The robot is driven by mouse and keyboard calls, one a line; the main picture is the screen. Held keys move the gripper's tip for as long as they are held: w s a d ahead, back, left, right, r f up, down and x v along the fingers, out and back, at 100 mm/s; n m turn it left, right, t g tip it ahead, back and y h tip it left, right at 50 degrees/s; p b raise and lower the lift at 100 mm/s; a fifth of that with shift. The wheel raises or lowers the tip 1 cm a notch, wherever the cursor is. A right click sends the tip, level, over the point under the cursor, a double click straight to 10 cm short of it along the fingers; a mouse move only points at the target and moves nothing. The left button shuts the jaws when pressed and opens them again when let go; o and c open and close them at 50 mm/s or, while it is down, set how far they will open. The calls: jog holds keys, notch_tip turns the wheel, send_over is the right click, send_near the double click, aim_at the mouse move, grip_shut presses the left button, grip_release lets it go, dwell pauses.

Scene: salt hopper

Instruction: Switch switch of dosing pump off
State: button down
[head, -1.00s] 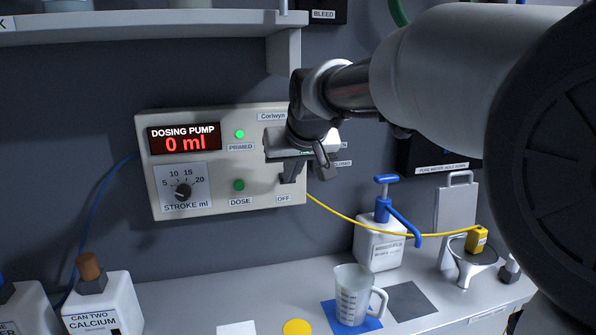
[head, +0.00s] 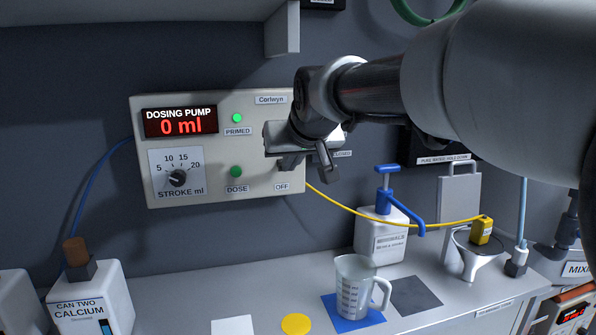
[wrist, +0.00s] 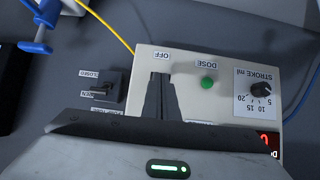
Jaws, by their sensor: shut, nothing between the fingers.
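The dosing pump (head: 215,190) is a pale box on the back wall with a red display reading 0 ml, a lit green PRIMED lamp (head: 237,118), a green DOSE button (head: 236,171) and a STROKE knob (head: 178,178). Its OFF label (head: 282,187) shows at the lower right. My gripper (head: 288,165) is in front of the panel's right part, just above the OFF label. In the wrist view my gripper (wrist: 159,78) is shut and empty, its fingertips close to the OFF label (wrist: 162,55). The switch itself is hidden behind the fingers.
A valve handle (wrist: 103,88) marked CLOSED and OPEN sits beside the pump. A yellow cable (head: 365,214) runs from the pump to a yellow plug. A measuring jug (head: 352,285), a blue-topped pump bottle (head: 382,235) and the calcium can (head: 92,300) stand on the bench below.

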jog(key=f+b, duration=0.2)
jog(key=b, duration=0.1)
jog(key=f+t+b, duration=0.1)
jog(key=b, duration=0.1)
jog(key=shift+s+f, duration=0.1)
jog(key=shift+s, duration=0.15)
jog(key=shift+r, duration=0.2)
jog(key=shift+r+p, duration=0.4)
jog(key=shift+r, duration=0.2)
